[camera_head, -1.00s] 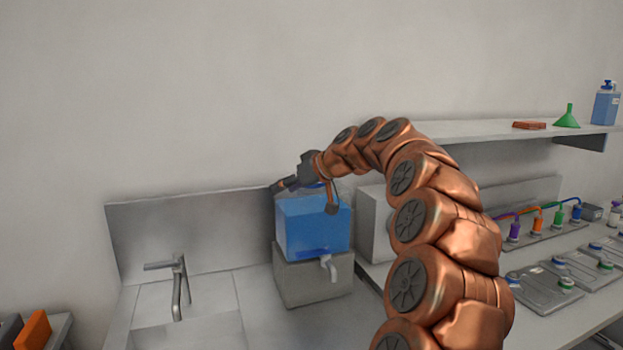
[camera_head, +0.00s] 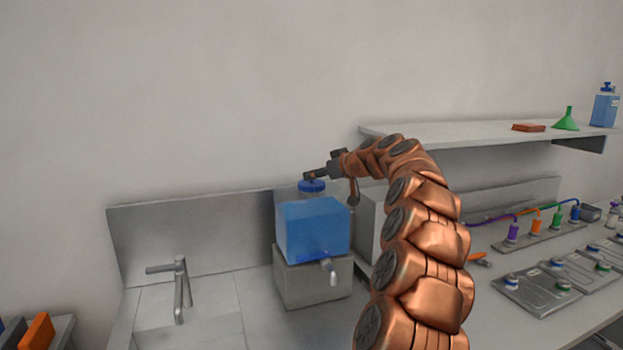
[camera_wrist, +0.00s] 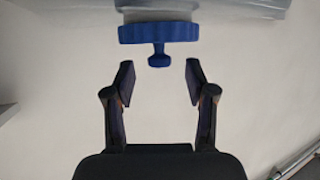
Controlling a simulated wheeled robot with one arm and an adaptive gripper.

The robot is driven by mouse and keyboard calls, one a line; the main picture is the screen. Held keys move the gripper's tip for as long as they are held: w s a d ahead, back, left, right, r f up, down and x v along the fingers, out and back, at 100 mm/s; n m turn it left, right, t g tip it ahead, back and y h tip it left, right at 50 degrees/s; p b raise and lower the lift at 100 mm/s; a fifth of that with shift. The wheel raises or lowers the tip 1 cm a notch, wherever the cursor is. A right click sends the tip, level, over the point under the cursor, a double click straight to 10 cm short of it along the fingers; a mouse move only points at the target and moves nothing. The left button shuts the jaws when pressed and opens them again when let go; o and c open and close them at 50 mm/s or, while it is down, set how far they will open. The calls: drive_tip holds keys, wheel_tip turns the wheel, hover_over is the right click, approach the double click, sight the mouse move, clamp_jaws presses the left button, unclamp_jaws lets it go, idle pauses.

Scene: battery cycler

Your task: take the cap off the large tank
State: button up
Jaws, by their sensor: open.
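The large tank (camera_head: 312,230) is a clear box of blue liquid with a spigot, standing on a grey block. Its blue cap (camera_head: 312,186) sits on the neck at the top. In the wrist view the cap (camera_wrist: 158,32) is at the top of the picture, with its small knob pointing down toward my gripper. My gripper (camera_head: 309,175) is close to the cap in the head view. In the wrist view my gripper (camera_wrist: 159,72) is open and empty, one finger to each side of the knob's line. The knob appears just past the fingertips, with no visible contact.
A sink with a faucet (camera_head: 181,285) is left of the tank. A grey box (camera_head: 368,225) stands to its right, partly behind my arm. A shelf (camera_head: 470,133) above holds a green funnel (camera_head: 567,119) and a blue bottle (camera_head: 605,104). Battery trays (camera_head: 536,290) lie at the right.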

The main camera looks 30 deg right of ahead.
drive_tip(key=shift+p+x, duration=0.5)
drive_tip(key=shift+x, duration=1.05)
drive_tip(key=shift+c, duration=0.2)
drive_tip(key=c, duration=0.9)
